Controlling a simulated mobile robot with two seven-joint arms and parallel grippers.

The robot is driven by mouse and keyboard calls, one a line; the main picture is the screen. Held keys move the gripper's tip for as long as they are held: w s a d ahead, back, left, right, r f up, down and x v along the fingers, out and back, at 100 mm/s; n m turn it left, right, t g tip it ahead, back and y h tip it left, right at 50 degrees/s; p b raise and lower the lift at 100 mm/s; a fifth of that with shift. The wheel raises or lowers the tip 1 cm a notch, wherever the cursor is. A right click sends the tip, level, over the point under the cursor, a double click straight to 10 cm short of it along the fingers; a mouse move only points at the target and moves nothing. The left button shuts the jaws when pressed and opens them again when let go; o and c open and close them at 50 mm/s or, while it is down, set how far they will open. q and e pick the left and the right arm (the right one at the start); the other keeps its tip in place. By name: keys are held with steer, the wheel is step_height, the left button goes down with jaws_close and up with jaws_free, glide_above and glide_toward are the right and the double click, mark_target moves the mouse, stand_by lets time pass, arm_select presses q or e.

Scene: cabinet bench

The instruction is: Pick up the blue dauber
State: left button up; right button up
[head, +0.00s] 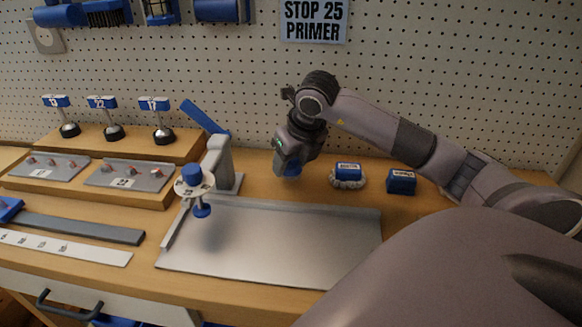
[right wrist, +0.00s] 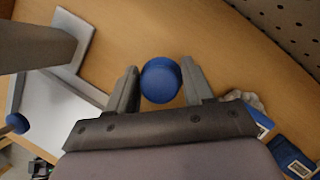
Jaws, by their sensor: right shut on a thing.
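The blue dauber (right wrist: 160,80) shows in the right wrist view as a round blue top between the two fingers of my right gripper (right wrist: 158,85). The fingers are shut on it, one on each side. In the head view my right gripper (head: 288,165) points down above the back of the bench, and a bit of blue shows at its fingertips. The gripper hides most of the dauber there, and I cannot tell whether its base touches the bench. My left gripper is not in view.
A metal tray (head: 270,245) lies in front. A grey stand with a blue lever (head: 218,160) is left of my gripper. A blue-labelled item with a pale lumpy base (head: 347,176) and a blue box (head: 401,181) sit to the right. Stepped wooden racks (head: 120,144) stand at left.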

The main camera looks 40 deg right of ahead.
step_height(320, 180, up, 18)
steer(key=p, duration=0.1)
steer(key=shift+p, duration=0.4)
